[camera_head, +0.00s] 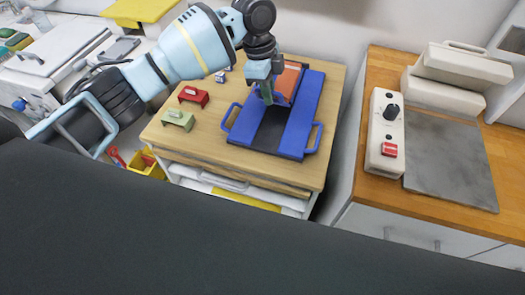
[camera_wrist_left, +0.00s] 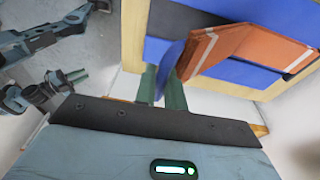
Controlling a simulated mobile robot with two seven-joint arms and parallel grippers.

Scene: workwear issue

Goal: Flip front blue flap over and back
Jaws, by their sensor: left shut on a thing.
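A blue board (camera_head: 300,120) with side handles lies on the wooden table, with a dark panel (camera_head: 270,130) along its middle. An orange panel (camera_head: 291,78) stands over its far part; in the left wrist view the orange panel (camera_wrist_left: 235,50) looks tilted. My left gripper (camera_head: 264,97) is over the far half of the board, its jaws pointing down. In the left wrist view my left gripper (camera_wrist_left: 162,90) has its green fingers on either side of a blue flap (camera_wrist_left: 169,65), shut on it beside the orange panel. The fingertips are partly hidden in the head view.
A red block (camera_head: 193,96) and a green block (camera_head: 178,119) sit on the table (camera_head: 225,150) left of the board. A counter at right holds a control box (camera_head: 385,130) and a grey plate (camera_head: 450,160). The table's front strip is clear.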

